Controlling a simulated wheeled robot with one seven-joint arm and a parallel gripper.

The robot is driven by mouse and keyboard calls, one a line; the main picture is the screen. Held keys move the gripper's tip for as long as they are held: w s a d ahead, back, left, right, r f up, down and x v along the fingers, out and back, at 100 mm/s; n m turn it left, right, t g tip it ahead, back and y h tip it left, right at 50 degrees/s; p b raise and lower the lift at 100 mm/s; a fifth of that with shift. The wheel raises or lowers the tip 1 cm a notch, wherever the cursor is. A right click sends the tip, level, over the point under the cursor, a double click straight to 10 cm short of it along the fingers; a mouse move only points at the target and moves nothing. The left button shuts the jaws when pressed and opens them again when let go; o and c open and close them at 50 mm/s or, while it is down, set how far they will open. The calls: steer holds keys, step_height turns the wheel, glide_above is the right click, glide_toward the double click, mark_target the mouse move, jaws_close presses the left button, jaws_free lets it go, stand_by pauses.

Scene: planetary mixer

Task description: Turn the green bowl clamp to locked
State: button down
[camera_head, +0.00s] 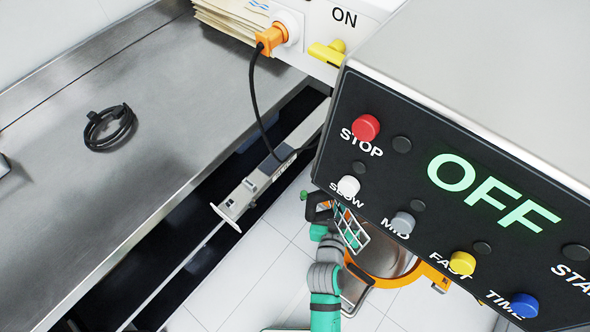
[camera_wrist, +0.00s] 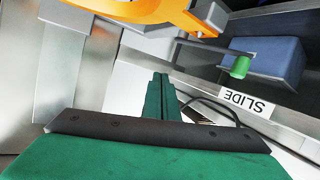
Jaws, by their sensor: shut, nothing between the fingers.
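My gripper (camera_wrist: 161,80) shows in the wrist view with its green fingers shut together and empty. A small green knob (camera_wrist: 240,67) sits at the end of a grey bar, by a blue block, to the right of my fingertips and apart from them. It is the only green part of the machine that I see; I cannot tell for certain that it is the bowl clamp, nor its locked mark. The orange bowl yoke (camera_wrist: 150,10) crosses the top of the wrist view. In the head view the metal bowl (camera_head: 385,260) is partly hidden below the control panel.
A SLIDE label (camera_wrist: 244,102) lies below the knob. In the head view the mixer's panel (camera_head: 450,190) reads OFF and overhangs my arm (camera_head: 325,285). A steel table (camera_head: 150,170) with a black coiled cable (camera_head: 110,127) is at left. A black cord (camera_head: 257,110) hangs from an orange plug.

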steer(key=w+d+r+m+g+h, duration=0.3)
steer(key=w+d+r+g, duration=0.25)
steer(key=w, duration=0.45)
steer(key=w+d+r+m+g+h, duration=0.35)
steer(key=w+d+r, duration=0.3)
steer(key=w, duration=0.35)
steer(key=s+a+f+n+g+y, duration=0.2)
steer(key=a+n+g+y, duration=0.15)
steer(key=a, duration=0.55)
steer(key=s+a+f+n+g+y, duration=0.2)
steer(key=a+n+y, duration=0.15)
steer(key=a, duration=0.45)
steer(key=s+a+f+n+g+y, duration=0.2)
steer(key=a+n, duration=0.3)
steer(key=a, duration=0.4)
steer(key=x, duration=0.9)
steer(key=shift+s+f, duration=0.3)
steer(key=shift+s, duration=0.1)
